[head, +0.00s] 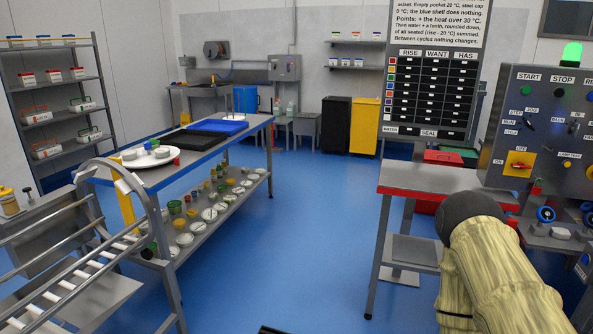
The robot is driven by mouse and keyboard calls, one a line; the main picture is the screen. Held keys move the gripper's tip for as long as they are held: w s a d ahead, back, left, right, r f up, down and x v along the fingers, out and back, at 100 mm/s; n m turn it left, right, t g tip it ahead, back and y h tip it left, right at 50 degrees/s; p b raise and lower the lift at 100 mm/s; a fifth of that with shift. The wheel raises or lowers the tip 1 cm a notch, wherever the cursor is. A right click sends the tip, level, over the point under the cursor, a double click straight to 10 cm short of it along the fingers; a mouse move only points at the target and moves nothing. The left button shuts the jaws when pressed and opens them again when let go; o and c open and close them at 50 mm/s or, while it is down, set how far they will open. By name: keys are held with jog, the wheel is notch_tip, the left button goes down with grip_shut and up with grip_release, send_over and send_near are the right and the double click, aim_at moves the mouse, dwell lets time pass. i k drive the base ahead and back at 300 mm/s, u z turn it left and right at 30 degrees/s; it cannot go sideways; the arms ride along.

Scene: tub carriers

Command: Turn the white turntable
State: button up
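The white turntable (148,162) looks to be the flat white disc at the near left end of the long workbench. A few small grey round pieces (162,152) sit on it. A small red piece (176,161) is at its right edge; I cannot tell whether it is on the disc or beside it. My arm's pale, sleeved link shows at the lower right, in front of the control panel and well apart from the disc. My gripper is not visible.
The workbench (214,147) also holds a black tray (190,139) and a blue tray (220,126); its lower shelf is full of small pots. A roller conveyor (75,262) stands at lower left. A red-edged table (430,179) is at right. Blue floor (300,215) between is clear.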

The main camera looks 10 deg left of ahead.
aim_at(146, 158)
jog(key=i, duration=1.65)
jog(key=u, duration=0.85)
jog(key=i, duration=1.35)
jog(key=u, duration=0.95)
